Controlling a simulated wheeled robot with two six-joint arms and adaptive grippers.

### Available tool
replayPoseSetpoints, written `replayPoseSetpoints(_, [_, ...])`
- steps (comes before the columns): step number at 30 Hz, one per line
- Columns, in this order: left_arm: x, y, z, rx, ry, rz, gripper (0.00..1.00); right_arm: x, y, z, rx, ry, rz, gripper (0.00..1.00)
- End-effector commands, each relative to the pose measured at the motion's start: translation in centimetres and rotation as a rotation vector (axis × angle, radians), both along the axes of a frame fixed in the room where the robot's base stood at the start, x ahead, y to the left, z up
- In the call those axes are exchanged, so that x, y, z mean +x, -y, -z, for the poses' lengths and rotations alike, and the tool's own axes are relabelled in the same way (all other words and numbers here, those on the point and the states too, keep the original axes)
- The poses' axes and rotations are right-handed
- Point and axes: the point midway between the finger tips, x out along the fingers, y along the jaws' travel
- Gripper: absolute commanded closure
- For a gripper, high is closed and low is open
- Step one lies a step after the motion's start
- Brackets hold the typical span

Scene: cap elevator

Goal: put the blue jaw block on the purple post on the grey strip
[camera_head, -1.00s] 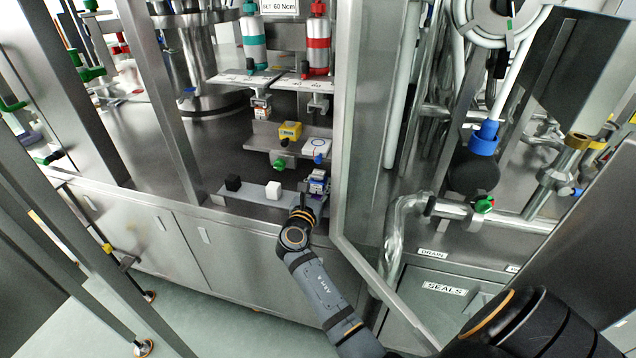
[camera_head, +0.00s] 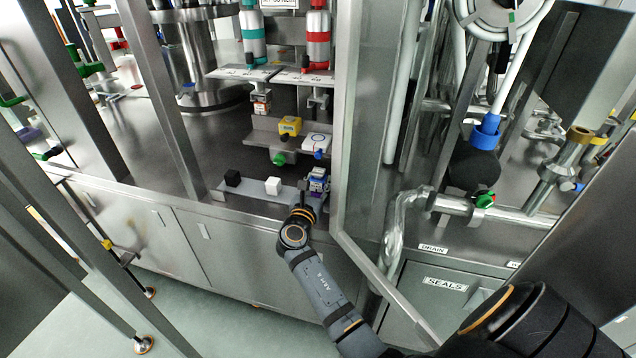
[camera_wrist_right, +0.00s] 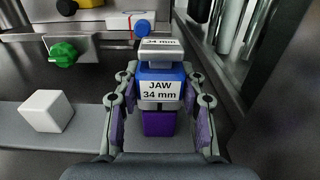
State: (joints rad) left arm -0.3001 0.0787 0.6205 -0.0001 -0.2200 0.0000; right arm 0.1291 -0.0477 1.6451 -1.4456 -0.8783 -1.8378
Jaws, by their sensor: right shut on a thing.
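The blue jaw block (camera_wrist_right: 160,86) has a white label reading "JAW 34 mm" and a grey top with a "34 mm" label. In the right wrist view my right gripper (camera_wrist_right: 159,98) has a finger on each side of it and is shut on it. A purple post (camera_wrist_right: 158,123) shows directly below the block; I cannot tell whether the block rests fully on it. In the head view my right gripper (camera_head: 313,192) and the block (camera_head: 318,184) are at the right end of the grey strip (camera_head: 250,196). The left gripper is not in view.
A white cube (camera_head: 273,186) and a black cube (camera_head: 232,178) stand on the strip to the left. Behind are a green knob (camera_head: 280,159), a yellow block (camera_head: 290,126) and a white box (camera_head: 316,143). A metal frame post (camera_head: 346,120) stands close on the right.

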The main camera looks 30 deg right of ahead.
Motion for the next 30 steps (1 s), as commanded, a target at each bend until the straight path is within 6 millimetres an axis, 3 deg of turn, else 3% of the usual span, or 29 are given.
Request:
replayPoseSetpoints(14, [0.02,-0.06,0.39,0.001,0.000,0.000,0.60,0.01,0.01,0.67,0.000,0.001,0.000,1.00])
replayPoseSetpoints(15, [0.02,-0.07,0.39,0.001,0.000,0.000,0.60,0.01,0.01,0.67,0.000,0.001,0.000,0.54])
replayPoseSetpoints(18, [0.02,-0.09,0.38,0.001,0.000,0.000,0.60,0.01,0.01,0.67,0.000,0.001,0.000,0.41])
replayPoseSetpoints(20, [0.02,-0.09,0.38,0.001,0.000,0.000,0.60,0.01,0.01,0.68,0.000,0.001,0.000,0.33])
replayPoseSetpoints(30, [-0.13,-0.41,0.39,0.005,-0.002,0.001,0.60,0.00,0.00,0.43,0.001,0.001,0.000,0.33])
